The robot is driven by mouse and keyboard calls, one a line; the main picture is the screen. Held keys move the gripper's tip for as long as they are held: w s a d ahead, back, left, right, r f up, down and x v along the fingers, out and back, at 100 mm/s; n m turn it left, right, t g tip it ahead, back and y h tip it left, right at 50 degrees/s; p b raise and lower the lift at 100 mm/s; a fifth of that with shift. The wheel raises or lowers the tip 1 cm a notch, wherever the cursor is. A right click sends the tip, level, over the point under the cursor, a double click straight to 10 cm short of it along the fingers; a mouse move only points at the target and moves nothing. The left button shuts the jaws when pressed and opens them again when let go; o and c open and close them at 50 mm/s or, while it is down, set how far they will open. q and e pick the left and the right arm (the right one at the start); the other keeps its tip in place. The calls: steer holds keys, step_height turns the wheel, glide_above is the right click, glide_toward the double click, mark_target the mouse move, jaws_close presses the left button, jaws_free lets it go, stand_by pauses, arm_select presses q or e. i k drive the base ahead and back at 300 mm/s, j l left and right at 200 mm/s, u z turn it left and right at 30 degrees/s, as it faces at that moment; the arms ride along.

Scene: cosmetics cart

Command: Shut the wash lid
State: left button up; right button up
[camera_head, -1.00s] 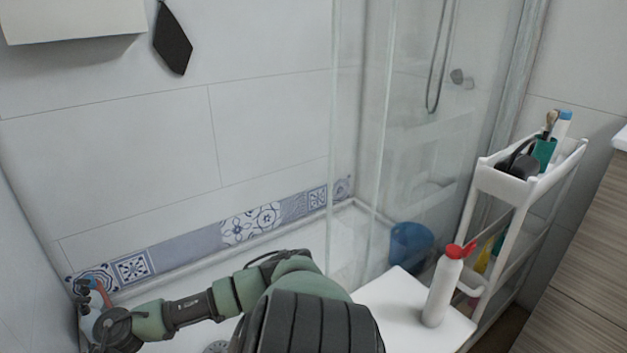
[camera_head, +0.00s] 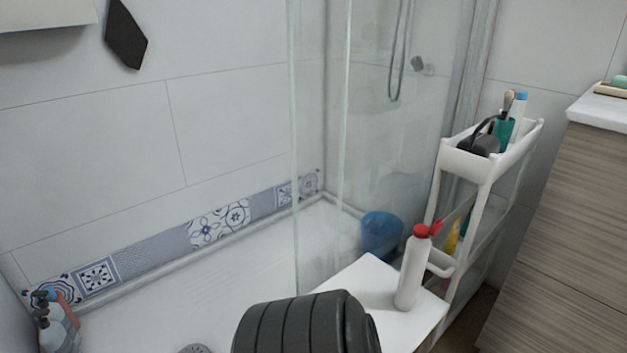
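The wash bottle (camera_head: 411,273) is white and stands upright on a white table-like top at the lower right of centre. Its red cap (camera_head: 421,231) is on top. Neither of my grippers is in view. A dark ribbed part of my own arm shows at the bottom centre, left of the bottle and apart from it.
The white top (camera_head: 372,285) has free room around the bottle. A white cart (camera_head: 482,170) with brushes and tubes stands close behind and right. A glass screen (camera_head: 318,150) and blue bucket (camera_head: 381,236) are behind. A wooden cabinet (camera_head: 560,230) is at right.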

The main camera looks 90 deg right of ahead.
mark_target(437, 225)
steer(key=z, duration=3.45)
steer(key=j, duration=0.1)
